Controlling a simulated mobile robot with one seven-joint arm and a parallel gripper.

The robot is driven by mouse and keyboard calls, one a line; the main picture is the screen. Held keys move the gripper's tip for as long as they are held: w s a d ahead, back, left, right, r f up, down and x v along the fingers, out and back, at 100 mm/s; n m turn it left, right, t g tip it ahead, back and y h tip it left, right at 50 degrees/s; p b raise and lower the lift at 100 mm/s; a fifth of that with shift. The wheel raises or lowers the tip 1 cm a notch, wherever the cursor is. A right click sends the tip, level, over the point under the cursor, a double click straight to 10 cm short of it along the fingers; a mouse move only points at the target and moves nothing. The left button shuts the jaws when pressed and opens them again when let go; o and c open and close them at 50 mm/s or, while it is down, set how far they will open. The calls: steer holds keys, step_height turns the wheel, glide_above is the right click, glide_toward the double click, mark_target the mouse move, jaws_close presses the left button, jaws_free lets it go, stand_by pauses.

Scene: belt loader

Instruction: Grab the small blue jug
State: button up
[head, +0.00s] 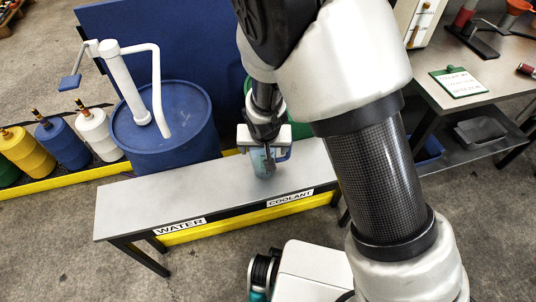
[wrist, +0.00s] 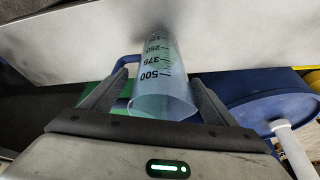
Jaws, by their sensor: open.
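The small blue jug (head: 262,168) is translucent, with a blue handle on its right side in the head view. It stands on the narrow grey bench (head: 150,205), behind the COOLANT label. In the wrist view the jug (wrist: 160,95) shows black marks reading 250, 375 and 500, and its open rim faces the camera. My gripper (wrist: 161,80) is open, with one finger on each side of the jug. I cannot tell whether either finger touches it. In the head view my gripper (head: 264,150) comes down over the jug and hides part of it.
A blue drum (head: 165,125) with a white pump stands behind the bench. A green round container (head: 300,130) is partly hidden behind my arm. The bench's left half, by the WATER label (head: 180,227), is clear. A worktable (head: 480,75) stands at right.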

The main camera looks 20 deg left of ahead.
steer(key=c, duration=1.4)
